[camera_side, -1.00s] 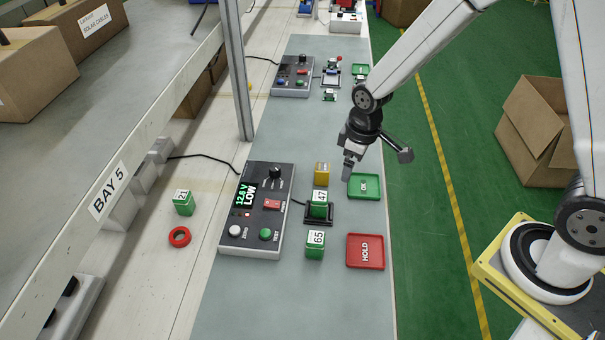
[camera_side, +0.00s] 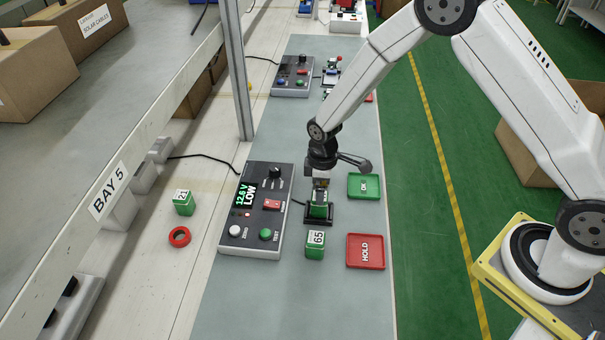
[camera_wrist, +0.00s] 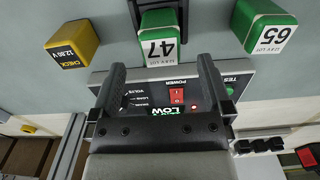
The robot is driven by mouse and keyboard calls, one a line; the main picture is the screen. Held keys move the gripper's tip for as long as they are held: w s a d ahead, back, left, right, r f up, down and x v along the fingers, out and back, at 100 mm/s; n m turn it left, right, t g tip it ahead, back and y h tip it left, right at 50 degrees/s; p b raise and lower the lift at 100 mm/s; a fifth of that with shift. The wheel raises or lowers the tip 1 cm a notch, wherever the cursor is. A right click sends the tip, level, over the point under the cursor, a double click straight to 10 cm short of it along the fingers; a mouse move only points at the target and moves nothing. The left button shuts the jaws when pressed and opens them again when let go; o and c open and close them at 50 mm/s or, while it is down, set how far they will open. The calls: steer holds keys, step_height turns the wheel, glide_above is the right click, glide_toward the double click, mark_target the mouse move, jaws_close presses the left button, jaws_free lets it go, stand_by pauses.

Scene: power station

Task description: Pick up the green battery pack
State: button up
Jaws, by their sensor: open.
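A green battery pack labelled 47 (camera_side: 319,212) stands in a black cradle (camera_side: 309,222) beside the tester. It also shows in the wrist view (camera_wrist: 160,37), centred ahead of my fingers. My gripper (camera_side: 320,197) is right above and behind this pack, pointing down. In the wrist view my gripper (camera_wrist: 162,66) is open with nothing between its fingers. A green pack labelled 65 (camera_side: 315,246) stands on the mat in front of the cradle; it is at the upper right in the wrist view (camera_wrist: 262,27). Another green pack (camera_side: 184,203) stands at the left.
The grey tester (camera_side: 258,210) reads 12.6 V LOW. A yellow pack (camera_wrist: 72,45) is mostly hidden by my gripper in the side view. A green OK tray (camera_side: 364,187) and red HOLD tray (camera_side: 366,252) lie right, empty. A red ring (camera_side: 179,237) lies left.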

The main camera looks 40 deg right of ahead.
mark_target(316, 212)
steer(key=shift+f, duration=1.05)
steer(key=shift+f, duration=0.1)
steer(key=shift+a+f, duration=0.1)
steer(key=shift+f, duration=2.4)
jaws_close()
